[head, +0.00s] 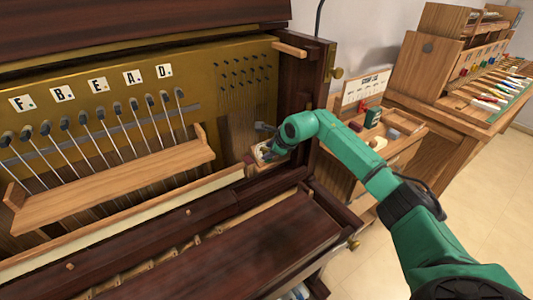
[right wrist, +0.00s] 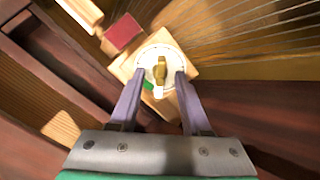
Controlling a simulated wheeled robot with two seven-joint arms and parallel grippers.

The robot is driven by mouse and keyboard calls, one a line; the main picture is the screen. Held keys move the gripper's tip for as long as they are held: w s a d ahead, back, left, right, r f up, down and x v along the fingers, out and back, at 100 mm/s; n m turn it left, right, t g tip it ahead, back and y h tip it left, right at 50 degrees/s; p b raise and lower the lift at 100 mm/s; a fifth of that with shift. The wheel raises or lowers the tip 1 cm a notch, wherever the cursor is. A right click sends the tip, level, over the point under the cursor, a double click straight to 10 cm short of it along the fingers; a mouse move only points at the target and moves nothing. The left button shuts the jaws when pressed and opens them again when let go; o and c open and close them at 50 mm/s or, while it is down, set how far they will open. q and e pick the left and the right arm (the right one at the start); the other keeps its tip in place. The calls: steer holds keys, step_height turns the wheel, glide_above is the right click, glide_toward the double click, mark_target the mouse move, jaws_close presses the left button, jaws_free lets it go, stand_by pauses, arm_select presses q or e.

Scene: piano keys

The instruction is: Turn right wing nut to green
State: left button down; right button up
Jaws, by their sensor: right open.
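The brass wing nut (right wrist: 161,70) stands on a round white dial (right wrist: 149,54) in the right wrist view. A green patch (right wrist: 148,86) shows on the dial's lower left edge. The dial sits on a pale wooden block. My right gripper (right wrist: 160,76) is open, with one purple finger on each side of the wing nut and a gap to it on both sides. In the head view my right gripper (head: 265,143) is at the right end of the piano's inside and hides most of the dial. My left gripper is not in view.
A red block (right wrist: 123,33) lies beside the dial. Strings and hammers (head: 120,108) fill the piano to the left, behind a wooden rail (head: 115,180). The dark piano side post (head: 302,85) rises close to my right arm. A side table with small items stands at right.

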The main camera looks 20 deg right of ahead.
steer(key=shift+w+f+b, duration=0.25)
steer(key=shift+f+b, duration=0.05)
steer(key=shift+f, duration=0.05)
steer(key=shift+r, duration=0.1)
steer(key=shift+s+r+p, duration=0.15)
steer(key=shift+r+p, duration=0.1)
steer(key=shift+p, duration=0.05)
steer(key=shift+s+r, duration=0.2)
jaws_close()
